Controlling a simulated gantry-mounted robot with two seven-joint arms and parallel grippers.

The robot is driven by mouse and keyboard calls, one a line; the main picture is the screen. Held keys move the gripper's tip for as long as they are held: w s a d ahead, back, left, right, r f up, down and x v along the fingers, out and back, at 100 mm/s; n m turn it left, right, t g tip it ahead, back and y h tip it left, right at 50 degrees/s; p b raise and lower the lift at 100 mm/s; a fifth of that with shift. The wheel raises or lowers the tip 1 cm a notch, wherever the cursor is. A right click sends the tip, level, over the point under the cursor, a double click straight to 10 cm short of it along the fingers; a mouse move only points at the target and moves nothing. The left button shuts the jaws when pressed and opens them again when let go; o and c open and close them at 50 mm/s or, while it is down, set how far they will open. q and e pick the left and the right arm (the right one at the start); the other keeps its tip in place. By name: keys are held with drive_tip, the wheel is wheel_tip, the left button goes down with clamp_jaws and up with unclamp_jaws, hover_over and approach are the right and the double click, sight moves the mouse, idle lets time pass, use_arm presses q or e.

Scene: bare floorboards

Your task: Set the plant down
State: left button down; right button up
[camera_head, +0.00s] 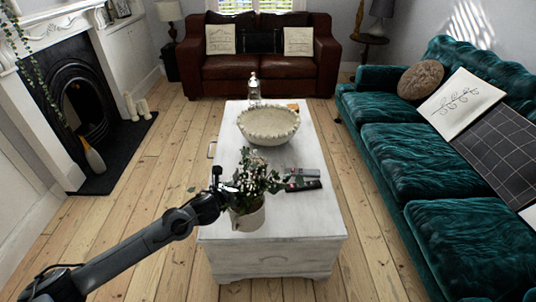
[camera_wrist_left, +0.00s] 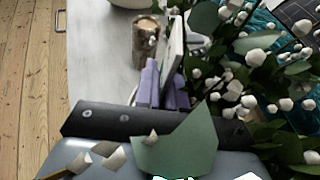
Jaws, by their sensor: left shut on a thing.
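The plant (camera_head: 256,176) has green leaves and small white flowers and stands in a cream pot (camera_head: 248,218). It shows upright over the near end of the white coffee table (camera_head: 272,252). I cannot tell whether the pot's base touches the tabletop. My left gripper (camera_head: 228,194) reaches in from the left and is shut on the plant at the pot's upper left side. Leaves partly hide the fingers. In the left wrist view, the plant's leaves and white flowers (camera_wrist_left: 236,86) fill the right side. My right gripper is not in view.
A large cream bowl (camera_head: 268,128) stands farther back on the table, with a glass lantern (camera_head: 254,88) behind it. Dark remotes (camera_head: 302,185) lie right of the plant. A green sofa (camera_head: 415,160) stands to the right. Bare tabletop shows around the pot.

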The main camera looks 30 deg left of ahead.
use_arm(q)
drive_tip(key=w+a+f+b, duration=0.2)
drive_tip(key=a+f+b, duration=0.1)
drive_tip(key=a, duration=0.3)
drive_tip(key=w+a+f+b, duration=0.3)
drive_tip(key=a+f, duration=0.1)
drive_tip(key=a, duration=0.2)
drive_tip(key=shift+w+f, duration=0.25)
drive_tip(key=shift+f, duration=0.1)
wheel_tip(320, 180, down, 4)
drive_tip(key=shift+b, duration=1.25)
drive_tip(key=shift+f, duration=0.15)
drive_tip(key=c, duration=1.5)
unclamp_jaws()
drive_tip(key=shift+f, duration=0.25)
drive_tip(key=shift+o, duration=1.4)
drive_tip(key=shift+a, duration=0.1)
drive_tip(key=shift+r, duration=0.1)
